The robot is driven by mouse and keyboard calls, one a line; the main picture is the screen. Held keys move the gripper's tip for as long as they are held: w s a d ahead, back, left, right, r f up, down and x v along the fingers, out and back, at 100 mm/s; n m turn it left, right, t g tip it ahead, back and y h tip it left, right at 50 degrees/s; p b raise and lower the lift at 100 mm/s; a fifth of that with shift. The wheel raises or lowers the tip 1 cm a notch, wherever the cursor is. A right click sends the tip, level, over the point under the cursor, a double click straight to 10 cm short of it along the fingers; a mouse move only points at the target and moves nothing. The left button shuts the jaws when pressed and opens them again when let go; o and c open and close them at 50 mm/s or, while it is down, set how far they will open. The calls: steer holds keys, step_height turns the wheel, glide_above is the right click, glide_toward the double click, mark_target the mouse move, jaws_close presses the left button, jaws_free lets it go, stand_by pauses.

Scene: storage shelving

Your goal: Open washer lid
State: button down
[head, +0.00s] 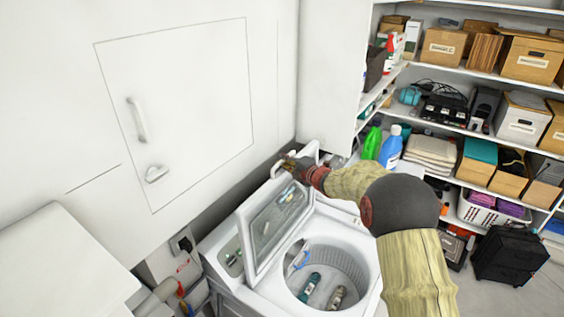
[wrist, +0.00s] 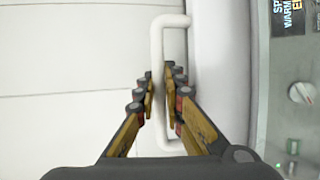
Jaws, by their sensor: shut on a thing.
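The white washer (head: 228,285) stands at the lower middle of the head view. Its lid (head: 246,240), with a clear window, is raised steeply. The round drum below it is uncovered. My gripper (head: 288,163) is at the lid's upper edge in the head view. In the wrist view, the white bar handle (wrist: 157,45) runs between the fingers of my gripper (wrist: 161,86), which is shut on it. The fingers hide part of the handle.
Two bottle-like items (head: 310,288) lie in the drum. The control panel (head: 232,257) is at the washer's left. A white wall panel (head: 175,105) rises behind. Shelves with boxes (head: 443,46) and a blue bottle (head: 391,147) stand to the right. A black suitcase (head: 510,254) is on the floor.

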steer(key=s+d+t+y+b, duration=0.1)
steer(key=s+d+b, duration=0.3)
steer(key=d+b, duration=0.2)
steer(key=shift+s+d+f+m+b, duration=0.3)
steer(key=shift+d+f+b, duration=0.1)
steer(key=shift+b, duration=0.45)
steer(key=c, duration=2.1)
jaws_free()
steer(key=shift+c, duration=0.2)
steer(key=shift+r, duration=0.1)
steer(key=f+v, duration=0.1)
steer(key=v, duration=1.1)
steer(key=shift+r, duration=0.3)
